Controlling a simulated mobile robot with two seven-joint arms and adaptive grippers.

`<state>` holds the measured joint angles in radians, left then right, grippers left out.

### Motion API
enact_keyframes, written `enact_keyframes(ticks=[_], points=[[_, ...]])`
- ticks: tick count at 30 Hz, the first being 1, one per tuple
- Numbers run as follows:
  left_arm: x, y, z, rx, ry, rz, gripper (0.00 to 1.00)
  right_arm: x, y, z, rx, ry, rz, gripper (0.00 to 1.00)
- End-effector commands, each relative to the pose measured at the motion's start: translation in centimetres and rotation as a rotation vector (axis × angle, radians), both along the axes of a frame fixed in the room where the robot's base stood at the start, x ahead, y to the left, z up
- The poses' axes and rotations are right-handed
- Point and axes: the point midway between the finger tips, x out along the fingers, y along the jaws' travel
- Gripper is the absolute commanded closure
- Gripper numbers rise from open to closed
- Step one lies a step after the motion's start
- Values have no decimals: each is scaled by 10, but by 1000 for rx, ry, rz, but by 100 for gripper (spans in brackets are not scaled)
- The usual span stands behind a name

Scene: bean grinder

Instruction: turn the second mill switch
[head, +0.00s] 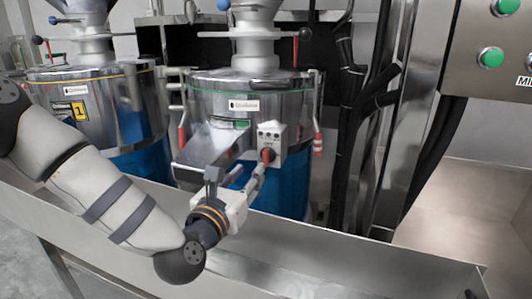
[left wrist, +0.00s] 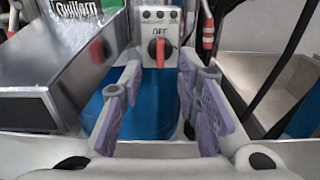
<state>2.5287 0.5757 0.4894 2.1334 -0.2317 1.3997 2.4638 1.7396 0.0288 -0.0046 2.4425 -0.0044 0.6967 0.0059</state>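The second mill (head: 250,105) is a shiny steel drum with a blue lower part, in the middle of the head view. On its front is a grey switch box (head: 277,138) with a red-handled rotary switch (head: 267,155). In the left wrist view the switch (left wrist: 160,52) has its red handle upright below the word "OFF". My left gripper (head: 240,178) is in front of and below the switch box. The left wrist view shows its purple-padded fingers (left wrist: 160,95) spread apart with nothing between them. The switch lies ahead of the gap, seemingly untouched. My right gripper is not in view.
Another mill (head: 95,105) with a yellow label stands to the left. A steel chute (head: 208,145) juts out left of the switch box. A steel trough edge (head: 330,255) runs below. Black hoses (head: 350,120) and a panel with green buttons (head: 490,57) are at right.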

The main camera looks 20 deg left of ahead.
Motion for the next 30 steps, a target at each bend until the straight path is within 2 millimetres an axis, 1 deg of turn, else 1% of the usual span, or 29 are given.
enact_keyframes(ticks=[1, 3, 6, 9, 12, 16, 22, 23, 24, 26, 30], points=[[13, -1, 1, 6, -4, -1, 70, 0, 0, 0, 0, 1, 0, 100], [32, -2, 1, 6, -5, 0, 70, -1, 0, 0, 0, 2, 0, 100], [57, -3, 0, 5, -3, -1, 70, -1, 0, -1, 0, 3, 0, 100], [76, -3, -1, 4, -1, -1, 70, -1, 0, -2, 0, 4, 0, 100], [89, -4, -1, 3, 0, -1, 70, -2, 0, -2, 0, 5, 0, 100], [95, -4, 0, 0, 0, -1, 70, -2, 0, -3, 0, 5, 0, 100], [95, -4, 0, 0, 0, -1, 70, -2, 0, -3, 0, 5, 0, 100], [95, -4, 0, 0, 0, -1, 77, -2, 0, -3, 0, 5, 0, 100], [95, -4, 0, 0, 0, -1, 86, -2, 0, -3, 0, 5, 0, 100], [95, -4, 0, 0, 0, -1, 99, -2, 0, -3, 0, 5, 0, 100], [95, -4, 0, 0, 0, -1, 100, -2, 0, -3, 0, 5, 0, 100]])
